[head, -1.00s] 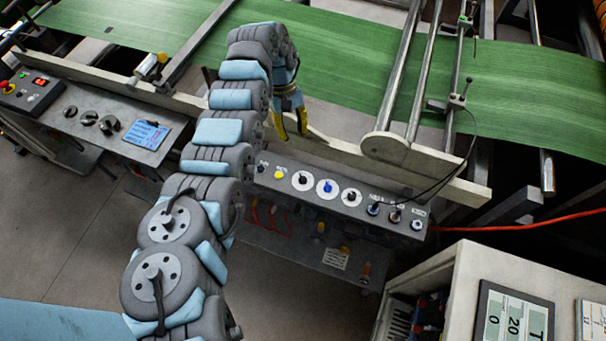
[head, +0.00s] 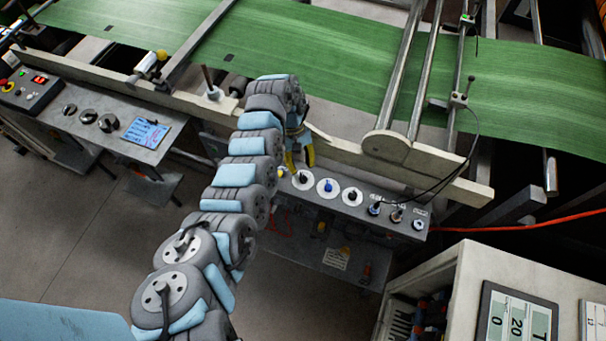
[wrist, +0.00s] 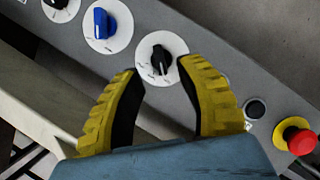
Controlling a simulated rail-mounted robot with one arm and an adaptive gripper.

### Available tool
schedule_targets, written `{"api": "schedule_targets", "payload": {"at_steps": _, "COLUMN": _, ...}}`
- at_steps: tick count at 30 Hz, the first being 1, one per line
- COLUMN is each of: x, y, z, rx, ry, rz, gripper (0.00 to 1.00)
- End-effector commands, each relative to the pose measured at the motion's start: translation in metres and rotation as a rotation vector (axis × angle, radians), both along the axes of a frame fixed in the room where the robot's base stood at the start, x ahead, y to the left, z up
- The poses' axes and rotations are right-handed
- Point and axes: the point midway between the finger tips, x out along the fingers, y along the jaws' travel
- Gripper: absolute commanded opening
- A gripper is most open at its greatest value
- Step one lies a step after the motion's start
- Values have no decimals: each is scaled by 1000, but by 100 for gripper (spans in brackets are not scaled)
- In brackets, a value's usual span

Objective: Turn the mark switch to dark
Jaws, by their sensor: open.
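A sloped grey control panel (head: 388,199) carries three round white dials in a row. In the wrist view, a dial with a black pointer knob (wrist: 160,58) shows just beyond and between my fingertips. My gripper (wrist: 162,72) is open, with yellow fingers apart and nothing between them. In the head view my gripper (head: 300,160) hangs over the left dial (head: 303,179). The middle dial has a blue knob (head: 328,187), also in the wrist view (wrist: 100,22). The right dial (head: 352,196) has a dark knob. The labels are too small to read, so I cannot tell which is the mark switch.
In the wrist view, a black button (wrist: 255,108) and a red emergency button on yellow (wrist: 298,137) lie right of the fingers. A pale rail (head: 440,177) runs behind the panel, below the green web (head: 330,60). A cable droops over the panel's right side.

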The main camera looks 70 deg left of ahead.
Motion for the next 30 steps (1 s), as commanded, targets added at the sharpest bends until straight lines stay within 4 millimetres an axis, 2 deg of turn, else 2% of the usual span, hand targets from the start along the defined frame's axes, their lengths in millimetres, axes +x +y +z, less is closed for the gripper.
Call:
{"api": "schedule_targets", "payload": {"at_steps": 3, "x": -1, "y": -7, "z": -17, "rx": -2, "ry": 0, "rz": 1, "gripper": 37}}
{"api": "schedule_targets", "payload": {"at_steps": 9, "x": 0, "y": -14, "z": -34, "rx": 0, "ry": 0, "rz": -1, "gripper": 37}}
{"api": "schedule_targets", "payload": {"at_steps": 23, "x": 1, "y": -16, "z": -40, "rx": 1, "ry": -1, "rz": 0, "gripper": 38}}
{"api": "schedule_targets", "payload": {"at_steps": 24, "x": 1, "y": -16, "z": -40, "rx": 1, "ry": -1, "rz": 0, "gripper": 26}}
{"api": "schedule_targets", "payload": {"at_steps": 27, "x": 1, "y": -16, "z": -40, "rx": 1, "ry": -2, "rz": 1, "gripper": 0}}
{"api": "schedule_targets", "payload": {"at_steps": 30, "x": 1, "y": -16, "z": -40, "rx": 1, "ry": -2, "rz": 1, "gripper": 0}}
